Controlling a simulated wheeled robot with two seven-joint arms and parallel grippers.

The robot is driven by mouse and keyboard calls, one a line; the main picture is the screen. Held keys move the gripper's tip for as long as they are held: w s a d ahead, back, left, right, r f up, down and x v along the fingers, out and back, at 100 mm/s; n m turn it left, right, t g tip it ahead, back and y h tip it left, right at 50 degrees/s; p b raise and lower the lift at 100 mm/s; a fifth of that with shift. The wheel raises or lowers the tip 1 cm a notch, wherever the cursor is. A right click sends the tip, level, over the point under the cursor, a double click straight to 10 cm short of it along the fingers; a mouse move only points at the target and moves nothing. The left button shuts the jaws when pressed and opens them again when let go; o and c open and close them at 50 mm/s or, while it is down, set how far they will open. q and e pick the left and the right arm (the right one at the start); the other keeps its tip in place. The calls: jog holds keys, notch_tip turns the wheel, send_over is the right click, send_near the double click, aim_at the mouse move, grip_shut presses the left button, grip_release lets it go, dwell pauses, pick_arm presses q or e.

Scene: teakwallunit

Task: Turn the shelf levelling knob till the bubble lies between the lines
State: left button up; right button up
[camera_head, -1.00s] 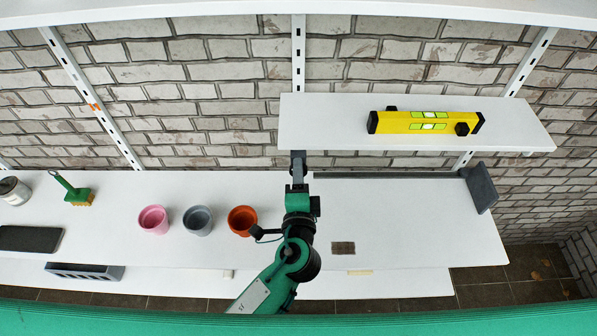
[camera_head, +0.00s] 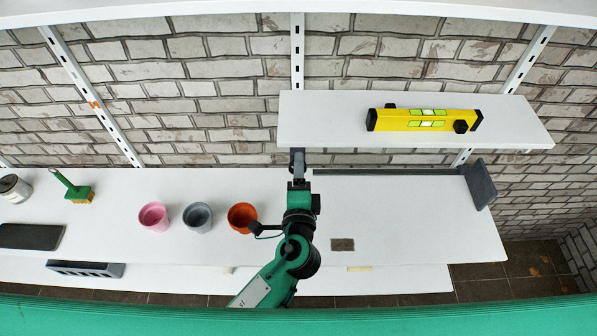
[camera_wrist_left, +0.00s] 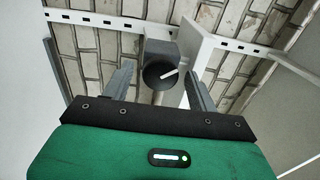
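The yellow spirit level (camera_head: 398,123) with black ends lies on the small upper shelf (camera_head: 330,132) in the head view. Its green-yellow vials show, but the bubble is too small to place against the lines. The dark round levelling knob (camera_wrist_left: 160,72) with a white pointer line shows in the left wrist view, below the shelf bracket. My left gripper (camera_wrist_left: 160,82) is open, its two grey fingers either side of the knob with gaps; I see no contact. In the head view my left gripper (camera_head: 298,160) is at the shelf's lower left corner, fingertips partly hidden. My right gripper is out of view.
On the lower white board (camera_head: 410,215) stand a pink pot (camera_head: 154,217), a grey pot (camera_head: 198,218) and an orange pot (camera_head: 241,217), the last close to my arm. A green brush (camera_head: 75,190) lies further left. A dark grey plate (camera_head: 480,185) stands at the right end.

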pick_arm(q)
jog(key=shift+s, duration=0.1)
jog(key=s+b, duration=0.5)
jog(key=s, duration=0.8)
jog(key=shift+s+b, duration=0.3)
